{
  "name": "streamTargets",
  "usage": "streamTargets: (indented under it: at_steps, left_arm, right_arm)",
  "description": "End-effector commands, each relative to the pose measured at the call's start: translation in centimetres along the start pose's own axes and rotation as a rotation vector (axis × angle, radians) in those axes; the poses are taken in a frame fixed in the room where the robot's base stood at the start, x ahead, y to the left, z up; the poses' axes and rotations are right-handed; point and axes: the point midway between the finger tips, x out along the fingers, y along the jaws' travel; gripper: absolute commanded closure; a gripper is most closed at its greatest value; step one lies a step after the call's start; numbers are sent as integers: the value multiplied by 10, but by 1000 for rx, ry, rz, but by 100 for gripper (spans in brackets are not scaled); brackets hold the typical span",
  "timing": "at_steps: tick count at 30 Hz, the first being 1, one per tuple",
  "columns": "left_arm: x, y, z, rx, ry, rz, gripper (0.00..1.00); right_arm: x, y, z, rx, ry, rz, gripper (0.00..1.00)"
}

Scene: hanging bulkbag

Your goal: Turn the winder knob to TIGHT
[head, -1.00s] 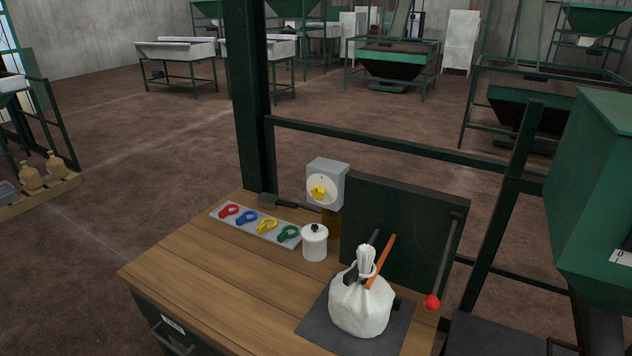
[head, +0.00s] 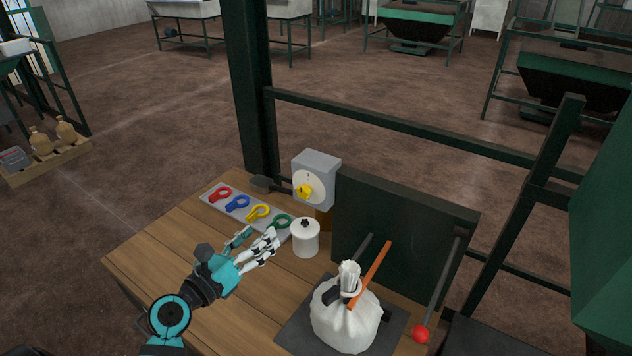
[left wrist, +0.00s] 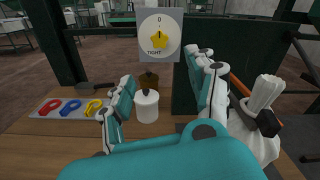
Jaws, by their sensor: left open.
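The winder knob (head: 304,191) is yellow and sits on a round white dial on the front of a grey box (head: 317,166). In the left wrist view the knob (left wrist: 160,40) shows below a "0" mark, with the word TIGHT (left wrist: 155,52) at the lower part of the dial. The knob's exact setting is hard to read. My left gripper (head: 272,243) is open and empty over the table, in front of the knob and lower than it. In the left wrist view its two fingers stand apart, with the white pot between them farther off. My right gripper is not in view.
A white lidded pot (head: 306,238) stands below the grey box. A tray (head: 211,201) of coloured rings lies to its left. A tied white bag (head: 345,318) stands at right before a dark panel (head: 400,235). The wooden table (head: 150,254) is clear at the left.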

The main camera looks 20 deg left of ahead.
Motion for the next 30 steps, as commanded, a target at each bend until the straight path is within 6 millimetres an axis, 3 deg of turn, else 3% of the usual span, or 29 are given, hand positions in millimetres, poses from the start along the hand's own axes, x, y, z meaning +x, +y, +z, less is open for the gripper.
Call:
streamTargets:
  at_steps: [2,5,9,13,17,23,30]
  left_arm:
    - [2,2,2,-24,-8,4,42]
    - [12,2,4,-27,-10,3,42]
    - [36,1,6,-25,-11,2,42]
    - [65,0,5,-23,-8,1,42]
    - [94,1,5,-22,-8,2,42]
    - [136,1,4,-22,-6,1,42]
    - [167,1,3,-20,-6,2,42]
  right_arm:
    - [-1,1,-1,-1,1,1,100]
    - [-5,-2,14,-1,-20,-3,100]
    - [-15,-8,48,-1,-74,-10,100]
    - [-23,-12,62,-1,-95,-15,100]
    - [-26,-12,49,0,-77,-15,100]
    - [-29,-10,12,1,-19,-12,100]
    - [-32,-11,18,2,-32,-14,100]
